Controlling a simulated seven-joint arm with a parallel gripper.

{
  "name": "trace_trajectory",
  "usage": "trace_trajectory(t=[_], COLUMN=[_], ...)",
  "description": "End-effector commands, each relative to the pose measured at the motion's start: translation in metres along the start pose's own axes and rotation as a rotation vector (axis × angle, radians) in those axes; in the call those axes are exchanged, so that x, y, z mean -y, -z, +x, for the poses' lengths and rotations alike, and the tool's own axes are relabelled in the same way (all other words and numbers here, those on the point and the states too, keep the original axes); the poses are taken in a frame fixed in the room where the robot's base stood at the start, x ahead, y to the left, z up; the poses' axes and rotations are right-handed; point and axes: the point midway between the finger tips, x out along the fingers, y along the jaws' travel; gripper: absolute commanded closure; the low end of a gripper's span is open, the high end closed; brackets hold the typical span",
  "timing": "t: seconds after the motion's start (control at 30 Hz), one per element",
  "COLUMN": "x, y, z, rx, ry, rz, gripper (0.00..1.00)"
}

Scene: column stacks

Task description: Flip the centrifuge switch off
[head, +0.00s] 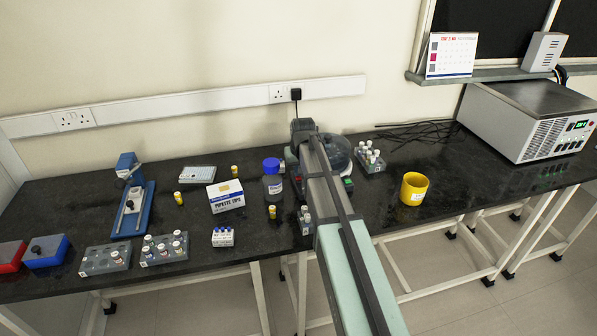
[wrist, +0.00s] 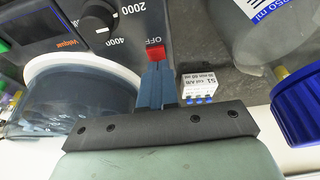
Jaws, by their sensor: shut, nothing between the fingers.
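In the head view the fingertips are hidden by my arm.
A blue-capped bottle (head: 272,181) stands close left of the centrifuge, and a small vial rack (head: 306,219) stands in front. A tube rack (head: 370,160) and a yellow cup (head: 412,188) are to the right. A pipette tips box (head: 226,198) is further left.

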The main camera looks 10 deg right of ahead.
Motion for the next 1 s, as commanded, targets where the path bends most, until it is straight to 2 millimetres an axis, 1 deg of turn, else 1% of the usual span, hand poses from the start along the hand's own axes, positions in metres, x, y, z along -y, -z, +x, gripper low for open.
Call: trace_trajectory(t=[0.17, 0.57, 0.67, 0.77, 0.9, 1.0], x=[0.0, 0.0, 0.0, 0.0, 0.0, 0.0], y=[0.006, 0.007, 0.007, 0.008, 0.01, 0.0], z=[0.001, -0.001, -0.008, -0.019, -0.042, -0.061], rx=[0.0, 0.0, -0.002, -0.002, -0.003, -0.003], ry=[0.0, 0.0, 0.0, 0.0, 0.0, 0.0], rz=[0.0, 0.0, 0.0, 0.0, 0.0, 0.0], gripper=[1.0, 1.0, 1.0, 1.0, 1.0, 1.0])
